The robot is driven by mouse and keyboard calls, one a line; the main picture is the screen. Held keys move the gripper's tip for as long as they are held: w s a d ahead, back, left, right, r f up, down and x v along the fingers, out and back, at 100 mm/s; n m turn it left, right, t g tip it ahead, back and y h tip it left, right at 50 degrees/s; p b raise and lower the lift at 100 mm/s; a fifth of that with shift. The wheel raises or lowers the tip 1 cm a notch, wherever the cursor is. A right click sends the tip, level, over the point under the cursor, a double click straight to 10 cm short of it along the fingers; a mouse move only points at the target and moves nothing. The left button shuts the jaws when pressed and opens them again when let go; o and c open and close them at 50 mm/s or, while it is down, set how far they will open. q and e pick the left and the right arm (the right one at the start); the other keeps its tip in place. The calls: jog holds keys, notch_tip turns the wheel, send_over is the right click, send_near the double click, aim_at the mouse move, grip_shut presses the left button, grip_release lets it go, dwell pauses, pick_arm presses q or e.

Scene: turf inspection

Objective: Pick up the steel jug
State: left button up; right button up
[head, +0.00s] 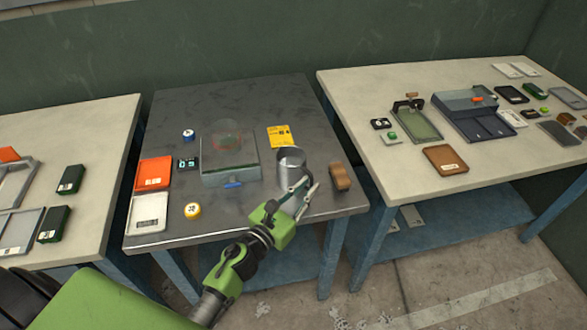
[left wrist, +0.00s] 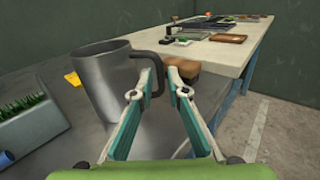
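The steel jug (head: 291,160) stands on the dark metal middle table, near its right side. In the left wrist view the jug (left wrist: 102,80) is large at the left, and its dark handle (left wrist: 160,78) points towards the gripper. My left gripper (head: 308,187) is at the handle side of the jug. In the left wrist view the left gripper's fingertips (left wrist: 160,75) are apart, with the outer bar of the handle showing between them. I cannot tell whether they touch it. My right gripper is not in view.
A brown block (head: 340,178) lies just right of the jug. A grey box with a clear cover (head: 232,173) is to its left, and a yellow card (head: 280,137) lies behind. An orange box (head: 153,174), white scale (head: 148,213) and yellow round item (head: 192,211) are farther left.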

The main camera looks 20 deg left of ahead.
pick_arm(q)
jog(key=shift+x, duration=1.25)
grip_shut()
jog(key=shift+r, duration=0.25)
